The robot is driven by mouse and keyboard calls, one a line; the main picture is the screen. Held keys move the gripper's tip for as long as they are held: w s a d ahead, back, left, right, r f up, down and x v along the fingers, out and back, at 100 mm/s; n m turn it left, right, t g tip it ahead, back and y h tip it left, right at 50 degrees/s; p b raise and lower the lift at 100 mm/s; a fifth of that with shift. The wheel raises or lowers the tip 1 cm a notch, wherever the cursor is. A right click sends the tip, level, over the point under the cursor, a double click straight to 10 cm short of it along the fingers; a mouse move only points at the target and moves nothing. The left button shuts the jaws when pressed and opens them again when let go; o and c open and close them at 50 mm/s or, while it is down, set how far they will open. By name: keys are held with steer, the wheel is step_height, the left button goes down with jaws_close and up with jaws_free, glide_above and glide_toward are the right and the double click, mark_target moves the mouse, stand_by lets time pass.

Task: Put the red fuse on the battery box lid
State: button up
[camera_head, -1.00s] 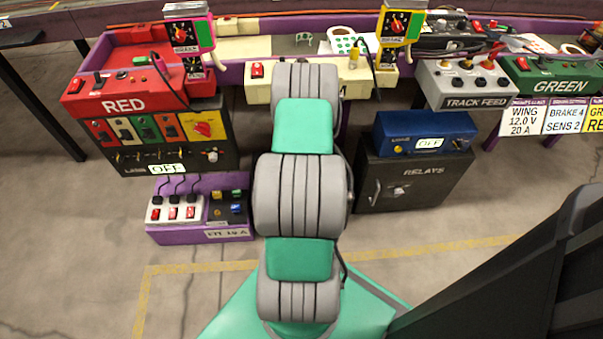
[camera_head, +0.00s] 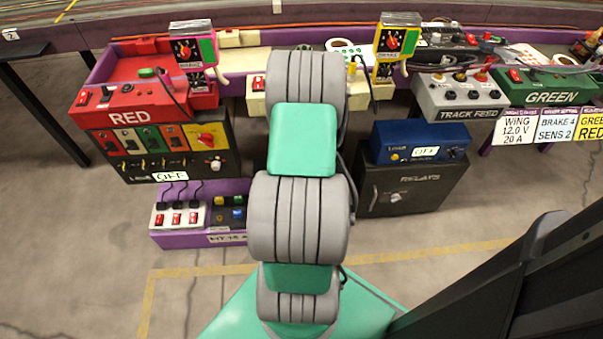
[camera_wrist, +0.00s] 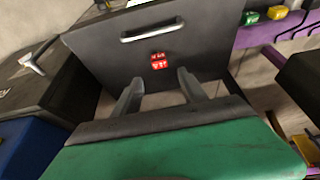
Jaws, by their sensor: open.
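In the wrist view a dark grey flat panel with a silver handle (camera_wrist: 152,30), which looks like the battery box lid (camera_wrist: 205,50), lies beyond my fingers. A small red thing with white marks (camera_wrist: 159,60), perhaps the red fuse, rests on or is fixed to it; I cannot tell whether it is loose or a label. My gripper (camera_wrist: 160,88) is open and empty, its two fingers apart just short of the red thing. In the head view my arm hides my gripper, the panel and the red thing.
A purple switch box (camera_head: 205,240) stands left of my arm, below the red station (camera_head: 130,118). The relays cabinet (camera_head: 412,200), with a blue box (camera_head: 415,140) on top, stands to the right. The track table runs behind. Floor in front is open.

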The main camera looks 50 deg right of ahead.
steer(key=w+a+r+n+y, duration=0.1)
steer(key=w+a+r+n, duration=0.25)
steer(key=a+r, duration=0.6)
steer(key=w+a+r+n+y, duration=0.1)
steer(key=w+a+r+n, duration=0.1)
steer(key=w+a+r, duration=0.55)
steer(key=s+a+r+n, duration=0.1)
steer(key=s+a+r, duration=0.2)
steer(key=a, duration=0.3)
steer(key=s+a+r+n+y, duration=0.1)
steer(key=s+a+r+n, duration=0.1)
steer(key=a, duration=0.5)
steer(key=s+a+r+n, duration=0.1)
steer(key=s+a+r, duration=0.3)
steer(key=s+a, duration=0.1)
steer(key=shift+a+r+g, duration=0.15)
steer(key=shift+a+g, duration=0.25)
steer(key=shift+a, duration=0.35)
